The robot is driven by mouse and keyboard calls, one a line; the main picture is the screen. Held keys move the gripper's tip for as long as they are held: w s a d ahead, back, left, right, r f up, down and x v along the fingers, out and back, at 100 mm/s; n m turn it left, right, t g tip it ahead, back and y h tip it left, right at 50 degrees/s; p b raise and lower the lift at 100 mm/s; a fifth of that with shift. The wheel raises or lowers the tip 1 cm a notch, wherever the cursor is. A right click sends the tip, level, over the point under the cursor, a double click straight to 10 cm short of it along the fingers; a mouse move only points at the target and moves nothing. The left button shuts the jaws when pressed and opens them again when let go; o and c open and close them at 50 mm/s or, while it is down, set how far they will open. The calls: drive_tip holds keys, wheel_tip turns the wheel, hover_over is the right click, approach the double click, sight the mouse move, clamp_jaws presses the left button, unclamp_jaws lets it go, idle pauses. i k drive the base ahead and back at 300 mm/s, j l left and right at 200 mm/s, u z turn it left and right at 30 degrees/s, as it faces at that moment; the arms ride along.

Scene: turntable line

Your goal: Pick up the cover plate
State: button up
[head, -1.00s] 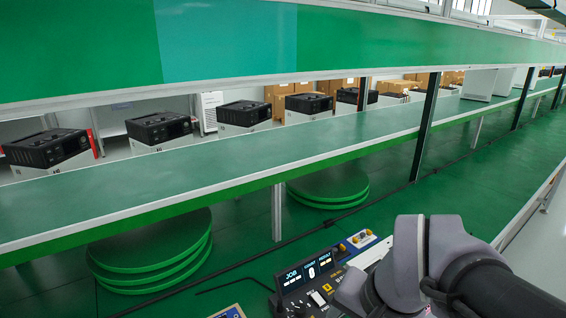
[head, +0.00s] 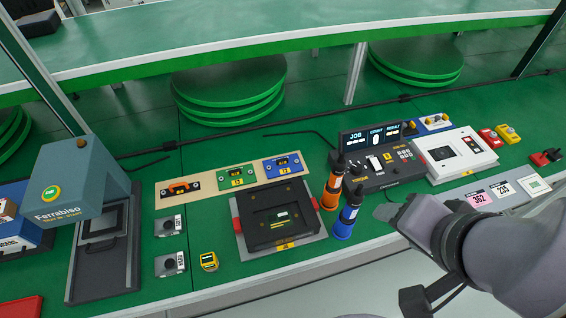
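No part is plainly marked as the cover plate. A black square plate-like part (head: 279,213) lies flat in a grey fixture (head: 283,252) with red blocks at its sides, at the middle front of the bench. I cannot tell whether it is the cover plate. My arm enters from the lower right. My gripper (head: 388,212) is at its end, just right of the blue screwdriver-like tool and apart from the black part. Its fingers are mostly hidden, so I cannot tell whether it is open.
An orange tool (head: 332,187) and a blue tool (head: 347,216) stand upright between fixture and gripper. A control console (head: 374,168) and white device (head: 455,155) are behind. A Ferrabiso press (head: 84,180) stands left. Orange, green (head: 237,177) and blue plates lie on a beige strip.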

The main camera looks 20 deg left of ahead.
sight(285, 165)
drive_tip(key=k+j+u, duration=0.1)
drive_tip(key=u, duration=1)
drive_tip(key=i+j+z, duration=0.2)
drive_tip(key=i+z, duration=0.15)
drive_tip(key=i, duration=0.2)
